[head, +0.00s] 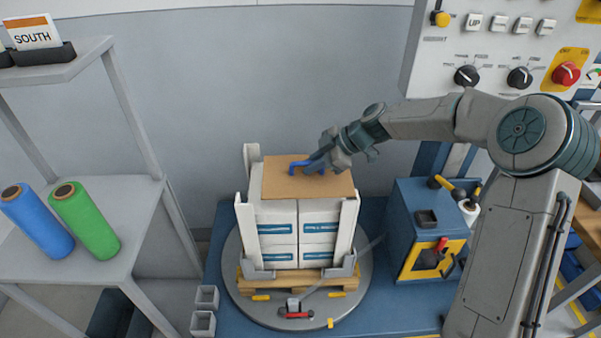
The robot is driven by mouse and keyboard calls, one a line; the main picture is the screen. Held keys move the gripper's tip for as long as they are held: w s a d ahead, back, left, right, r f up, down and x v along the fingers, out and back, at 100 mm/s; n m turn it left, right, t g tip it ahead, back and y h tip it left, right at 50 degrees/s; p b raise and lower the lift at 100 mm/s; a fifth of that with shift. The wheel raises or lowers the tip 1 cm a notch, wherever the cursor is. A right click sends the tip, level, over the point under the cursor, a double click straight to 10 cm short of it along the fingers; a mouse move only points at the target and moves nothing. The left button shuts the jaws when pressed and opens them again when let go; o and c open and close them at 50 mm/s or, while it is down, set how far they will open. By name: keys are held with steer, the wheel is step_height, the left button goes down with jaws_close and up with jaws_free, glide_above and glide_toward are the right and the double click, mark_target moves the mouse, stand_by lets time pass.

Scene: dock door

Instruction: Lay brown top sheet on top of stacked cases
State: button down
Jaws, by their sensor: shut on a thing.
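The brown top sheet (283,183) lies flat over the top of the stacked cases (297,234), covering most of their top. It carries a blue handle (299,166). My gripper (318,163) is at the handle and is shut on it. The fingertips are small in the head view and partly hidden by the hand. The cases are white with blue labels and stand on a wooden pallet (288,285) on a round grey turntable (242,291). I cannot tell whether the sheet fully touches the cases.
White corner posts (348,226) flank the stack. A blue machine box (409,207) stands to the right. A grey shelf (110,254) at left holds a blue roll (38,222) and a green roll (86,220). A control panel (496,62) is at upper right.

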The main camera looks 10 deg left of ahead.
mark_target(300, 172)
steer(key=w+a+f, duration=0.1)
steer(key=w+a, duration=0.1)
steer(key=w+a+f, duration=0.1)
steer(key=a+f, duration=0.1)
steer(key=shift+w+f+p, duration=0.2)
steer(key=shift+w+p, duration=0.2)
steer(key=shift+f, duration=1.9)
steer(key=shift+f, duration=0.2)
steer(key=c, duration=1.5)
jaws_free()
steer(key=shift+o, duration=0.2)
steer(key=shift+r, duration=0.2)
